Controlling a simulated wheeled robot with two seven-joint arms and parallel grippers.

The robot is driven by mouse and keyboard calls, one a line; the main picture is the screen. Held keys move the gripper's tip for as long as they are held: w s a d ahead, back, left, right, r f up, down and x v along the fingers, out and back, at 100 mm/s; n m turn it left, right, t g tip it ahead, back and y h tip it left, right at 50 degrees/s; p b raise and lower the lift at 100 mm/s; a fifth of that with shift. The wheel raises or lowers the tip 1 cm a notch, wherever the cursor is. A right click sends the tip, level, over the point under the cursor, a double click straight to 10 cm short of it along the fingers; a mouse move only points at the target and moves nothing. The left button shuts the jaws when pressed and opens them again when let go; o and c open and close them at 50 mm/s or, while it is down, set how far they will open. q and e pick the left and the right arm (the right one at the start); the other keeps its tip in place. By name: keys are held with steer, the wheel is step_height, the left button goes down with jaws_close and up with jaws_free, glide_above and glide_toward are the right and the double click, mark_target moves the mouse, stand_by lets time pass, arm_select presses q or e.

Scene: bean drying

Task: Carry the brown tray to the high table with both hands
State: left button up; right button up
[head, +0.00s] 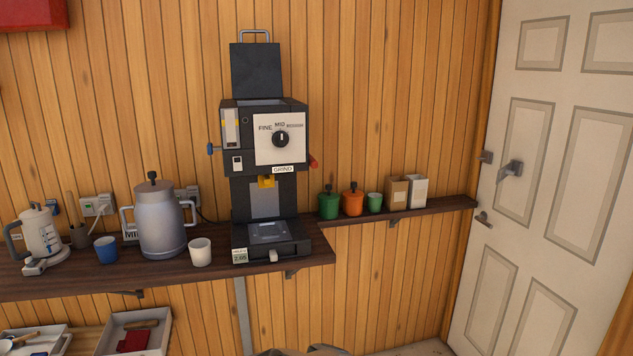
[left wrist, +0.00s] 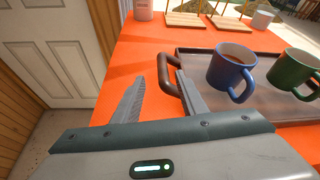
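The brown tray (left wrist: 262,106) shows in the left wrist view, lying on an orange table top. A blue mug (left wrist: 231,72) and a green mug (left wrist: 293,79) stand on it. Its brown loop handle (left wrist: 163,73) sticks out at the left end. My left gripper (left wrist: 158,78) is open, its two fingers spread close to this handle. The right finger overlaps the handle in the picture; I cannot tell whether they touch. The tray's far right end is out of frame. The head view shows neither the tray nor either gripper. The high table cannot be made out for certain.
The orange table (left wrist: 140,50) has wooden racks (left wrist: 190,19) and a white cup (left wrist: 262,18) behind the tray. A white door (left wrist: 60,50) stands left. The head view shows a dark wall shelf (head: 100,282) with a grinder (head: 265,150), a metal pot (head: 160,222) and a kettle (head: 40,235).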

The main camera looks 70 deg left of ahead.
arm_select(q)
steer(key=shift+s+a+r+p, duration=0.25)
steer(key=shift+s+a+p, duration=0.15)
steer(key=shift+a, duration=0.3)
arm_select(e)
steer(key=shift+r, duration=0.45)
arm_select(q)
steer(key=shift+s+a+r, duration=0.15)
steer(key=shift+s+a, duration=0.25)
steer(key=shift+a, duration=0.15)
steer(key=shift+s+a+r, duration=0.1)
steer(key=shift+s+a, duration=0.25)
steer(key=shift+a, duration=0.2)
arm_select(e)
steer(key=shift+r, duration=0.3)
steer(key=shift+s, duration=0.1)
steer(key=v, duration=0.6)
steer(key=shift+s, duration=0.4)
steer(key=shift+a+r, duration=0.1)
steer(key=shift+r, duration=0.1)
steer(key=shift+s+d+r, duration=0.25)
steer(key=shift+s+d, duration=0.45)
steer(key=shift+d, duration=0.25)
steer(key=shift+s+d+r, duration=0.3)
steer(key=shift+s+d, duration=0.4)
steer(key=shift+d, duration=0.25)
